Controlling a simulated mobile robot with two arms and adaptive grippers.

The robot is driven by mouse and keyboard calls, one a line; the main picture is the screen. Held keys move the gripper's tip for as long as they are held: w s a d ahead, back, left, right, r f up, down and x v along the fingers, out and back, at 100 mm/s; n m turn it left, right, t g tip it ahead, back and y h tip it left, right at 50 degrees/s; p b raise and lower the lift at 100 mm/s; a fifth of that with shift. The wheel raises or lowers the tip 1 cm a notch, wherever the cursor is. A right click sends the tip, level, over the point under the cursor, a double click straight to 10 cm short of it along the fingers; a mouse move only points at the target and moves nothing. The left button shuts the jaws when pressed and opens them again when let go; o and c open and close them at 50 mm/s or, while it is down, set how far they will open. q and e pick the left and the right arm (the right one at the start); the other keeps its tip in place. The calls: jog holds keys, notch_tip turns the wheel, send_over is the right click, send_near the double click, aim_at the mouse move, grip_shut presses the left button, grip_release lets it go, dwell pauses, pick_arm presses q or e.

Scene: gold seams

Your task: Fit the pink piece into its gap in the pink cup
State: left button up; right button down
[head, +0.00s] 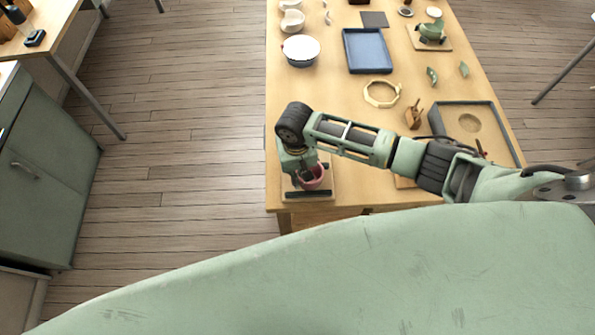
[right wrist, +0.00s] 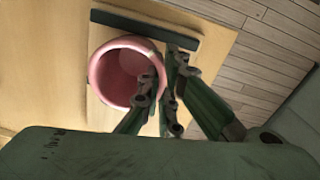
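The pink cup (head: 316,180) stands on a light board at the near left end of the table, partly hidden by my gripper. In the right wrist view the cup (right wrist: 113,72) appears from above, open mouth showing. My right gripper (head: 303,172) is at the cup, and its fingers (right wrist: 164,75) lie over the cup's right rim in the wrist view. The fingers are close together; I cannot tell whether anything is between them. The pink piece cannot be made out, and the cup's gap is not visible. My left gripper is not in view.
A dark bar (head: 308,194) runs along the board's near edge. The table's left edge is close to the cup.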

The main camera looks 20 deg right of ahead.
dwell(0.7)
jog(key=c, duration=1.9)
grip_release()
jog(key=shift+o, duration=0.5)
jog(key=shift+f, duration=0.1)
jog(key=o, duration=0.4)
jog(key=shift+r+p, duration=0.35)
jog(key=shift+r, duration=2.7)
